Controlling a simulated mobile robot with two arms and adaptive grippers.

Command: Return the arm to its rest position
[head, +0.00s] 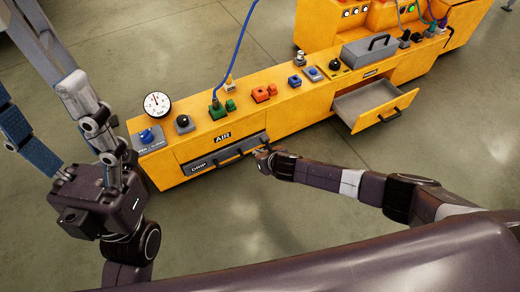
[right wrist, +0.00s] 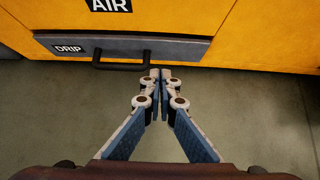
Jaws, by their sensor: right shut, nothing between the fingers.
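My right gripper (head: 261,150) is in front of the yellow bench, close to the grey drawer marked DRIP (head: 200,168). In the right wrist view its fingertips (right wrist: 160,73) are together with nothing between them. They appear just right of the drawer's black handle (right wrist: 120,66); whether they touch anything is unclear. The drawer looks shut or nearly so. My left gripper (head: 42,100) is large at the left of the head view, its fingers apart. Its tips run out of the picture. I see nothing between the visible parts of its fingers.
The yellow bench (head: 165,168) carries a gauge (head: 157,105), buttons and valves, a blue hose (head: 238,48) and a grey lidded box (head: 369,50). Another drawer (head: 367,103) stands open at the right, jutting out. The floor (head: 205,225) before the bench is clear.

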